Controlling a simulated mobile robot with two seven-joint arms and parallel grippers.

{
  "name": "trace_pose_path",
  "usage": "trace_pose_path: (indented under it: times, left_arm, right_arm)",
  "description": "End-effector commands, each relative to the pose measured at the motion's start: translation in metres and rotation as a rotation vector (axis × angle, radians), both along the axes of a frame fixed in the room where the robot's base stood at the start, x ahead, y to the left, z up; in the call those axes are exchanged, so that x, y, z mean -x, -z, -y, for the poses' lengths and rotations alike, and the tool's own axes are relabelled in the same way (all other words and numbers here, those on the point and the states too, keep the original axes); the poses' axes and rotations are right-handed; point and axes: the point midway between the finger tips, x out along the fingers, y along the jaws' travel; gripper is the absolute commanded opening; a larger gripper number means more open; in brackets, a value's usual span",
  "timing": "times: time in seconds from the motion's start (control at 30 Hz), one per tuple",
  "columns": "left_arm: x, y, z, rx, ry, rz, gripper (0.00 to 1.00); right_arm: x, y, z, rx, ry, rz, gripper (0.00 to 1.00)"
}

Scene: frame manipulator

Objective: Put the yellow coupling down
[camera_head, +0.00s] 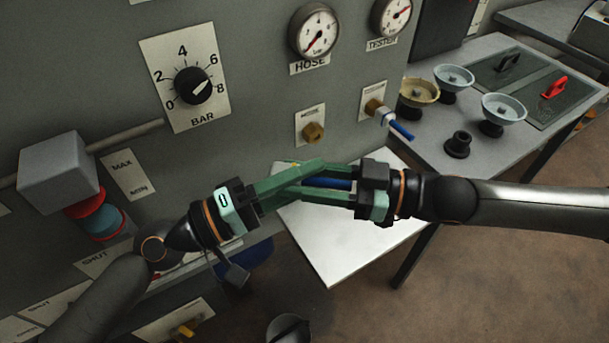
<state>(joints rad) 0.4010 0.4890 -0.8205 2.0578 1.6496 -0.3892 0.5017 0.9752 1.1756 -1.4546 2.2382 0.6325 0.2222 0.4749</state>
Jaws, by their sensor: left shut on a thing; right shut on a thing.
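My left gripper (318,168) reaches in from the lower left, its green fingers shut. My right gripper (287,188) comes in from the right, its green fingers shut and crossing the left ones. A blue tail (330,183) shows between the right fingers. A small yellow patch (291,161) shows at the crossed fingers. It seems to be the yellow coupling, mostly hidden by the fingers, with the blue tail as part of it. I cannot see clearly where each gripper holds it. Both grippers are in the air before the panel, above a white tabletop (335,245).
The grey panel (255,90) has a dial (192,86), gauges (314,31) and a brass port (313,132). A grey coupling with a blue tail (400,130) sits in another port. The right table holds an olive bowl (418,92), pale bowls (503,107) and a black ring (458,145).

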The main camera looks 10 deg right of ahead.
Motion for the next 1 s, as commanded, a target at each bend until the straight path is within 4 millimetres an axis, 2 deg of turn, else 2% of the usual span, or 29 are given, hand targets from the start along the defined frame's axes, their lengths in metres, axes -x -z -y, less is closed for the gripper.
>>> trace_pose_path:
  times: [0.03,0.07,0.33,0.37,0.73,0.87,1.0]
  left_arm:
    - [0.0,0.0,0.0,0.001,0.0,0.001,0.0]
    - [0.0,-0.001,0.0,0.002,-0.001,0.001,0.0]
    - [0.0,-0.001,0.0,0.002,-0.001,0.001,0.0]
    - [0.0,-0.001,0.0,0.002,-0.001,0.001,0.0]
    - [0.0,-0.001,0.0,0.002,-0.001,0.001,0.0]
    - [0.0,-0.001,0.0,0.002,0.0,0.001,0.0]
    - [0.0,-0.001,0.0,0.002,0.0,0.001,0.0]
  right_arm:
    - [0.0,-0.001,0.0,-0.003,0.0,-0.001,0.0]
    - [0.0,-0.001,0.0,-0.003,0.0,-0.001,0.44]
    - [0.0,0.0,0.0,-0.002,0.0,-0.001,0.74]
    - [0.0,-0.001,0.0,-0.002,0.0,-0.001,0.77]
    - [0.001,0.0,0.007,0.001,0.003,0.001,0.77]
    - [0.007,0.0,0.021,0.004,0.005,0.001,0.77]
    - [0.016,0.0,0.046,0.002,0.007,0.0,0.77]
